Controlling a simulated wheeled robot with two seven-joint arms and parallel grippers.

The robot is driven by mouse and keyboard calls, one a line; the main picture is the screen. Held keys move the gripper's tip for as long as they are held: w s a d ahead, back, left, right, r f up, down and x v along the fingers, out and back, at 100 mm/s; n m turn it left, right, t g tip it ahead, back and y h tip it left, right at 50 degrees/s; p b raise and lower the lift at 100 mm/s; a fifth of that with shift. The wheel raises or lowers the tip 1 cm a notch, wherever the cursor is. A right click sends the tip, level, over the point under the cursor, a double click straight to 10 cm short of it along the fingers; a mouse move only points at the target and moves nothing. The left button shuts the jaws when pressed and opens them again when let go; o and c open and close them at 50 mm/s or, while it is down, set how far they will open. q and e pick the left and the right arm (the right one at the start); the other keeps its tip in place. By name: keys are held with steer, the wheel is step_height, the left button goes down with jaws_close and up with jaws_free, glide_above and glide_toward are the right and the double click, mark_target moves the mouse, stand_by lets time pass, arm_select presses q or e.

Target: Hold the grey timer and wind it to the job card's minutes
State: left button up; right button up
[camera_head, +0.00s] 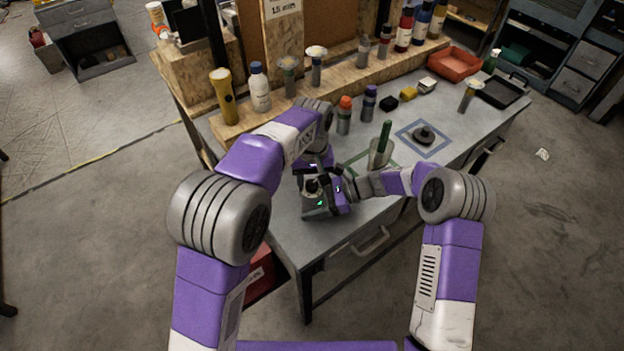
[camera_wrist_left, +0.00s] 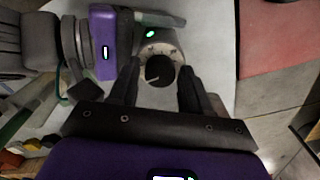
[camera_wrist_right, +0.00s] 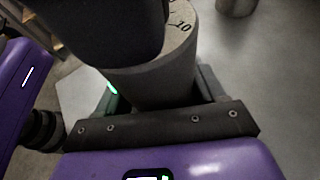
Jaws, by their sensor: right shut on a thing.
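The grey timer (camera_wrist_right: 160,82) is a round body with dial marks; a "10" shows on its top in the right wrist view. My right gripper (camera_wrist_right: 158,100) is shut on the timer's side. In the left wrist view the timer's face (camera_wrist_left: 160,48) carries a dark round knob (camera_wrist_left: 158,72). My left gripper (camera_wrist_left: 158,80) is open, its fingers on either side of the knob with visible gaps. In the head view the arms meet above the bench's near edge and mostly hide the timer. The job card (camera_head: 284,8) stands at the back; its small text looks like "15 min".
The bench (camera_head: 470,130) holds a cup with a green-handled tool (camera_head: 382,150), a dark object in a blue square (camera_head: 424,135), and several bottles. A red tray (camera_head: 454,64) and a black tray (camera_head: 502,92) are at the far right. The bench's right front is fairly clear.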

mark_target(312, 183)
arm_select(q)
steer(key=shift+o, duration=0.9)
step_height(312, 183, up, 12)
arm_select(e)
steer(key=o, duration=1.2)
steer(key=shift+o, duration=0.2)
steer(key=shift+d, duration=0.1)
